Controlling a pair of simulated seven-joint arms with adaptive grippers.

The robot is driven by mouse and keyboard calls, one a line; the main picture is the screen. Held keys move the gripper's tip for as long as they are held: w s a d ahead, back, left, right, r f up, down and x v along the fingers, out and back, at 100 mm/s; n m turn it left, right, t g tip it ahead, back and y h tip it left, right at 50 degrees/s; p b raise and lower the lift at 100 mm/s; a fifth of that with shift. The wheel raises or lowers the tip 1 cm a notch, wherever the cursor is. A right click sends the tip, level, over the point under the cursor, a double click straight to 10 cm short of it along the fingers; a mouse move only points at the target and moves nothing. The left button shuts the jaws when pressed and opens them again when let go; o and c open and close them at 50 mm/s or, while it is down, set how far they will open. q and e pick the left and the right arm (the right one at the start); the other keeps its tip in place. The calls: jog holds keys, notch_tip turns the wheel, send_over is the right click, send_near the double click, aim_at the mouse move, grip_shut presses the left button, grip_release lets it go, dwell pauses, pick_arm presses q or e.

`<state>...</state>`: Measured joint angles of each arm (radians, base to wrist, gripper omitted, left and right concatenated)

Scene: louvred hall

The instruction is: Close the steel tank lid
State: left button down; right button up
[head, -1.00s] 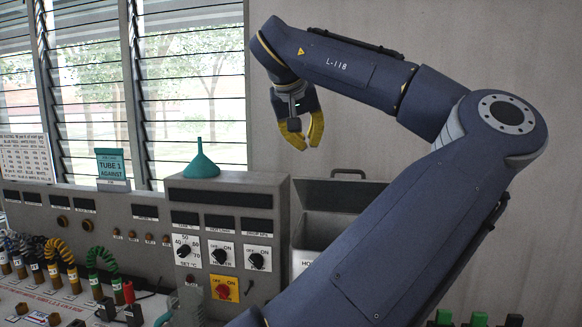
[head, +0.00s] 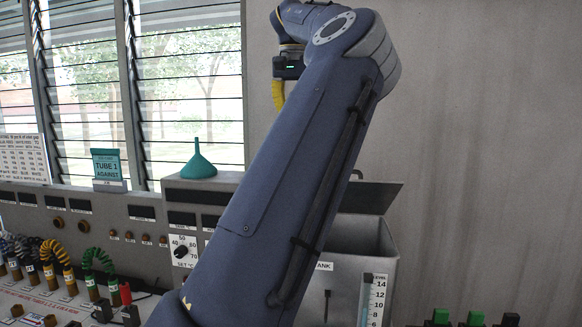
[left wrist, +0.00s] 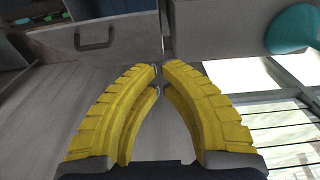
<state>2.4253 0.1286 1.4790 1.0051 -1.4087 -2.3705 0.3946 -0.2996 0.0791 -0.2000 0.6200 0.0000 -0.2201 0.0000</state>
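The steel tank (head: 362,258) stands right of centre in the head view, partly hidden behind my left arm. Its lid (head: 372,197) is up, leaning back behind the open top, with a handle on its upper edge. The lid also shows in the left wrist view (left wrist: 125,32), with its dark handle (left wrist: 95,42) at upper left. My left gripper (left wrist: 160,68) has its yellow fingertips nearly together, with nothing between them. It is apart from the lid. In the head view it is mostly hidden behind my own arm, high near the window's right edge. My right gripper is not in view.
A teal funnel (head: 197,162) stands on the grey control console (head: 143,240) left of the tank; coloured hoses (head: 58,262) lie further left. A level gauge (head: 371,300) is on the tank front. Green-topped blocks (head: 441,316) stand at lower right. The wall area to the right is clear.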

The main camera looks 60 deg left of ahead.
pick_arm(q)
notch_tip(320, 180, down, 11)
jog(key=shift+w+r, duration=0.1)
jog(key=shift+s+d+f, duration=0.3)
jog(key=shift+d+f, duration=0.05)
jog(key=shift+f, duration=0.15)
jog(key=shift+s+d+f, duration=0.25)
jog(key=shift+d+f, duration=0.05)
jog(key=shift+f, duration=0.2)
